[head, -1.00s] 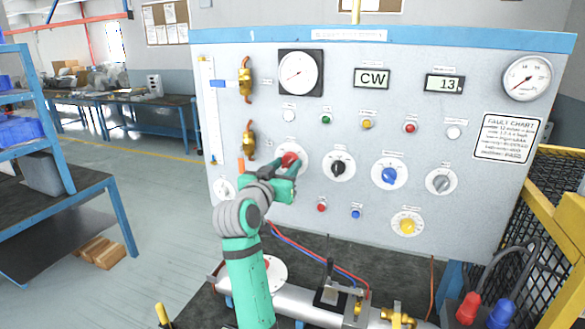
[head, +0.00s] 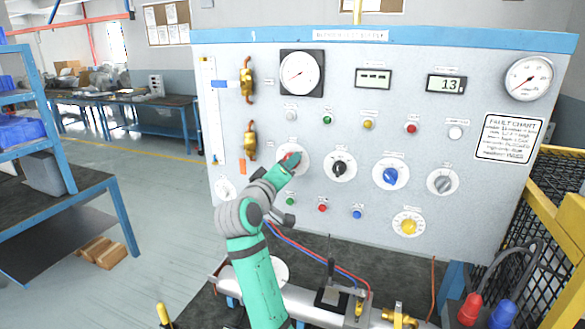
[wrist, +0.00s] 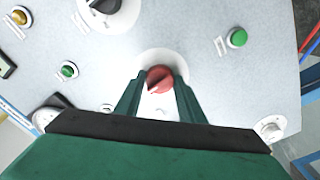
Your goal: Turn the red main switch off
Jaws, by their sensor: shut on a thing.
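The red main switch (wrist: 160,79) is a round red knob on a white dial plate (head: 302,153) on the grey panel. In the wrist view it sits between the two green fingers of my gripper (wrist: 158,90), which is shut on it. In the head view my gripper (head: 290,160) reaches up to the dial from below left and hides most of the knob. The upper left display (head: 373,79) shows dashes.
Black (head: 339,167), blue (head: 390,175), grey (head: 442,181) and yellow (head: 408,224) knobs stand to the right on the panel (head: 330,120). Small coloured lamps or buttons sit around them. A pipe with brass fittings (head: 398,317) lies below.

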